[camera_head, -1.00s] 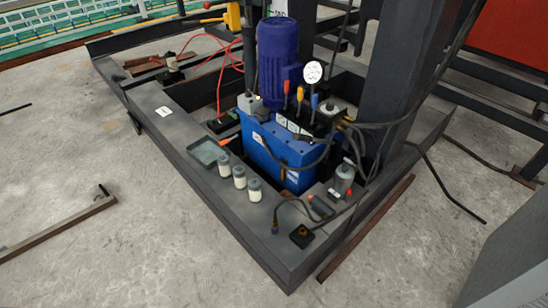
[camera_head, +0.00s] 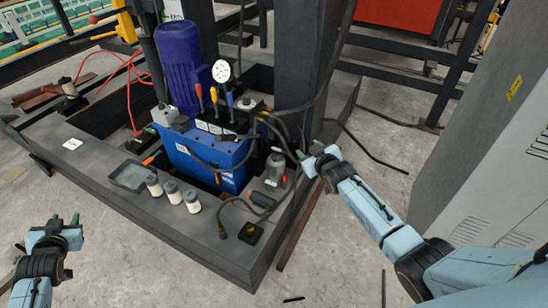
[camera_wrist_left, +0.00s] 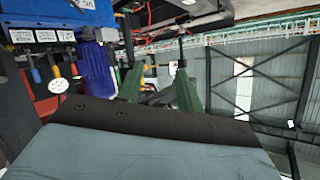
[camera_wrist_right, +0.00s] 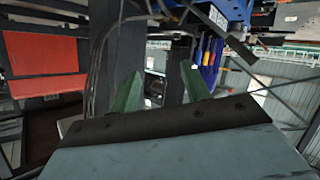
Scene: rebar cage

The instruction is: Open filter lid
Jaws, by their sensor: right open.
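A blue hydraulic tank (camera_head: 205,155) with a purple motor (camera_head: 178,62) and a white-faced gauge (camera_head: 221,71) stands in the dark steel frame. A grey canister (camera_head: 274,170) stands beside the tank at right. Which part is the filter lid is not clear. My right gripper (camera_head: 311,153) is open and empty, right of the canister and apart from it in the picture. My left gripper (camera_head: 66,221) is open and empty at the lower left, away from the tank. Both wrist views show spread green fingers.
Cables hang around the tank and a thick post (camera_head: 305,70). A grey cabinet (camera_head: 490,150) stands at right. Floor at front left is clear.

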